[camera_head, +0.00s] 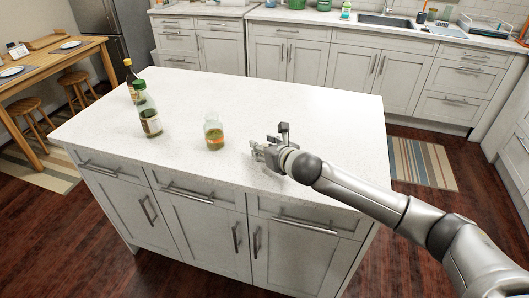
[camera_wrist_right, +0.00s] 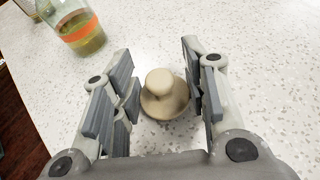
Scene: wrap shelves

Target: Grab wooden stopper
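A round tan wooden stopper (camera_wrist_right: 164,96) with a knob on top sits on the speckled white counter in the right wrist view. My right gripper (camera_wrist_right: 161,92) is open, with one finger on each side of the stopper and gaps showing between them. In the head view my right gripper (camera_head: 262,152) is low over the island top, and it hides the stopper there. My left gripper is not in view.
A glass jar (camera_head: 214,134) with an orange band stands left of my right gripper on the island (camera_head: 300,95). A green bottle (camera_head: 147,112) and a dark bottle (camera_head: 130,78) stand farther left. The island's back middle is clear.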

